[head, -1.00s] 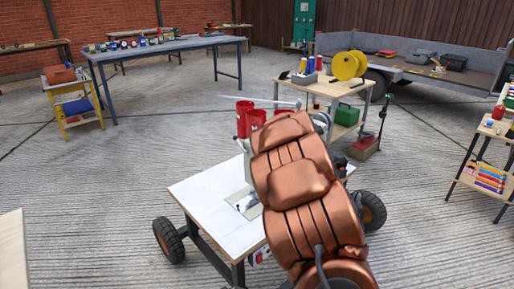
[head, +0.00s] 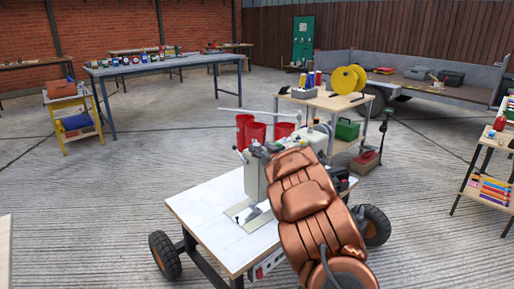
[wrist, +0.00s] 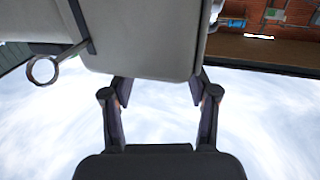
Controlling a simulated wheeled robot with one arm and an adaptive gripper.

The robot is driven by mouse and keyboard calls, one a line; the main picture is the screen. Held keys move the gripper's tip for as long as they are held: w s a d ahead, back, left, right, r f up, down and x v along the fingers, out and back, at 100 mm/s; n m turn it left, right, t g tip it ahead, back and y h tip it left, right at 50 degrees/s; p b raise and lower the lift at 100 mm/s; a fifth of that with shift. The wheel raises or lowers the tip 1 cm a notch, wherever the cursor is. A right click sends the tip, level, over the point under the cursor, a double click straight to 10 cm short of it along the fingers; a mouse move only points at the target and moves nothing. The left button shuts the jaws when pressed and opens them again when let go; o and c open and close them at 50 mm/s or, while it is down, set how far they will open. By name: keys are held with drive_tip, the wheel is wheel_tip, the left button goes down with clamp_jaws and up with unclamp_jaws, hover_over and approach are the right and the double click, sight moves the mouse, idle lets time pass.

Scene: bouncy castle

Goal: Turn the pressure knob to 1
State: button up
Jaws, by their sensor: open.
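A cream sewing machine (head: 256,180) stands on a pale wheeled work table (head: 202,203). My arm covers its right part in the head view. My gripper (head: 262,150) is at the upper part of the machine, small and partly hidden by my arm there. In the wrist view, my gripper (wrist: 158,92) is open and empty, its two fingers spread at the edge of the machine's smooth grey body (wrist: 145,40). Contact cannot be told. A metal bar ending in a ring (wrist: 43,70) juts from the body at left. I cannot make out the pressure knob or its numbers in either view.
Red buckets (head: 255,132) show behind the machine. A wooden bench (head: 325,99) with a yellow spool (head: 345,79) is beyond. A long blue table (head: 165,68) stands at the back left. Concrete floor (head: 70,190) is clear at left.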

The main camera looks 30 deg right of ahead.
drive_tip(key=shift+w+d+r, duration=0.1)
drive_tip(key=shift+w+d, duration=0.05)
drive_tip(key=shift+w, duration=1.25)
clamp_jaws()
